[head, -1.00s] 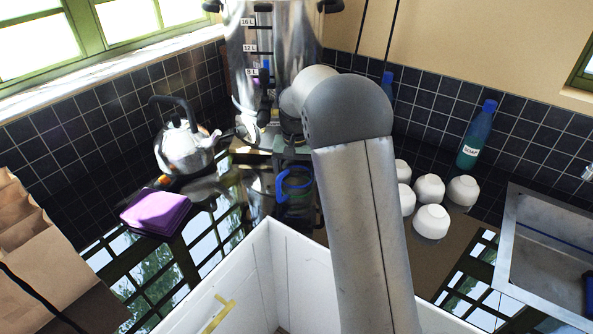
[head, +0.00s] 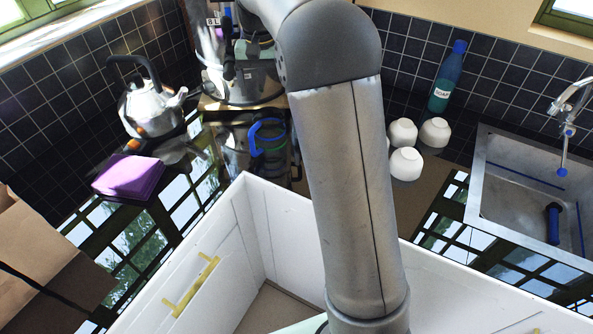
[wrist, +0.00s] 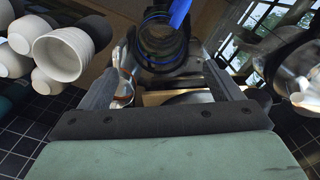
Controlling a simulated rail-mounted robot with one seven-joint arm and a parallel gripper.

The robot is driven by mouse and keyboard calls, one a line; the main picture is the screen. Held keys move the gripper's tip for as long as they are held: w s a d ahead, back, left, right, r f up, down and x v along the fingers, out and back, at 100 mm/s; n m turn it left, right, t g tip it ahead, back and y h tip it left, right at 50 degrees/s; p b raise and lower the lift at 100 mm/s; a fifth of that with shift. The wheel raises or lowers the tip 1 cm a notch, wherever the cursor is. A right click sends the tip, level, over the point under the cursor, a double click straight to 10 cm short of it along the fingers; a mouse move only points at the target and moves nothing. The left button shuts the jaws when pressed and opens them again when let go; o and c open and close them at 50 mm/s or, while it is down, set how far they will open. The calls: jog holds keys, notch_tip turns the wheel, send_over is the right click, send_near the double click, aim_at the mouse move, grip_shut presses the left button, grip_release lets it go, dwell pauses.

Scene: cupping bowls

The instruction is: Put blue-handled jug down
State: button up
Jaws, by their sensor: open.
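The blue-handled jug is a dark, see-through vessel; its blue handle (head: 266,136) shows in the head view. It appears to stand on the dark counter in front of the wooden stand. In the wrist view the jug (wrist: 160,45) is at the top, with its blue handle rising to the right. My gripper (wrist: 168,62) is open, with its fingers to either side below the jug. Nothing is held between them. I cannot tell whether a fingertip touches the jug.
A kettle (head: 151,108) and a purple cloth (head: 129,177) are at left. A paper bag (head: 40,255) is at far left.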

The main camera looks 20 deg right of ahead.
jog(key=s+n, duration=0.1)
jog(key=s, duration=1.3)
jog(key=shift+s+a+f+n, duration=0.25)
jog(key=shift+a+n, duration=0.05)
jog(key=shift+a, duration=0.15)
jog(key=s+f, duration=0.2)
jog(key=s, duration=0.4)
jog(key=s+f+n, duration=0.1)
jog(key=s+f, duration=0.2)
jog(key=s, duration=0.3)
jog(key=s+a+f+n, duration=0.1)
jog(key=s+f, duration=0.1)
jog(key=s, duration=0.5)
jog(key=shift+f, duration=0.4)
jog(key=c, duration=0.4)
jog(key=shift+s+f, duration=0.2)
jog(key=shift+s, duration=0.1)
jog(key=c, duration=0.6)
jog(key=shift+c, duration=0.2)
